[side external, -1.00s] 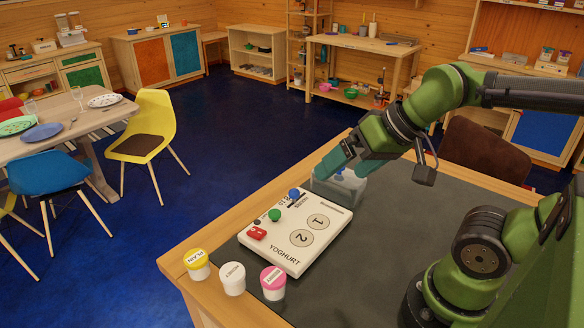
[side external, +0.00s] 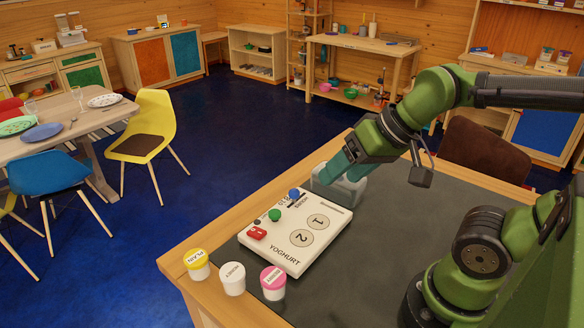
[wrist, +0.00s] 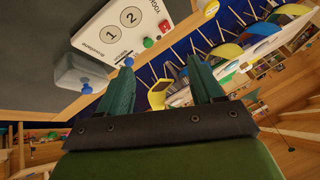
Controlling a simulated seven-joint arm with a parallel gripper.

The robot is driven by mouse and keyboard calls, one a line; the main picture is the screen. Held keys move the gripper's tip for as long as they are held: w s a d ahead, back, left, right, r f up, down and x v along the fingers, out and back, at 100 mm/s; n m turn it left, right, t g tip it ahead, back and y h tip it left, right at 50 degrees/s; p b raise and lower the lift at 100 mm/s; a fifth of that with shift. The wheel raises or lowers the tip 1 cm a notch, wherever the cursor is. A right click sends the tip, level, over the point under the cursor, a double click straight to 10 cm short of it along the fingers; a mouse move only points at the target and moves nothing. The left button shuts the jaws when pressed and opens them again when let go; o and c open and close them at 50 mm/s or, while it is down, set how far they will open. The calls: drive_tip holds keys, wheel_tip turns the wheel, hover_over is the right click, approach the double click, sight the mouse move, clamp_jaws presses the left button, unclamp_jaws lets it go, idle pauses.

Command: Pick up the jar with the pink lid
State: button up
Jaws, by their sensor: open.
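The jar with the pink lid (side external: 272,282) stands upright at the table's near edge, rightmost of three jars in the side view. Beside it are a white-lidded jar (side external: 232,278) and a yellow-lidded jar (side external: 197,264). My gripper (side external: 334,174) is above the far end of the table, beyond the white YOGHURT board and well away from the jars. In the wrist view its two teal fingers (wrist: 163,84) are spread apart with nothing between them. I cannot make out the pink lid in the wrist view.
The white YOGHURT board (side external: 278,262) with coloured knobs lies between my gripper and the jars; it also shows in the wrist view (wrist: 105,45). A clear container (side external: 352,190) stands at the board's far end, close to my gripper. The dark mat (side external: 400,235) right of the board is clear.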

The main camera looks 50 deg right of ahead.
drive_tip(key=w+a+f+n+g, duration=0.2)
drive_tip(key=n+g+h, duration=0.2)
drive_tip(key=n+g, duration=0.3)
drive_tip(key=n, duration=3)
hover_over(273, 276)
wheel_tip(273, 276, down, 5)
wheel_tip(273, 276, down, 11)
drive_tip(key=shift+w+d+f, duration=0.1)
drive_tip(key=shift+w+d, duration=0.05)
wheel_tip(273, 276, down, 5)
drive_tip(key=shift+f, duration=0.1)
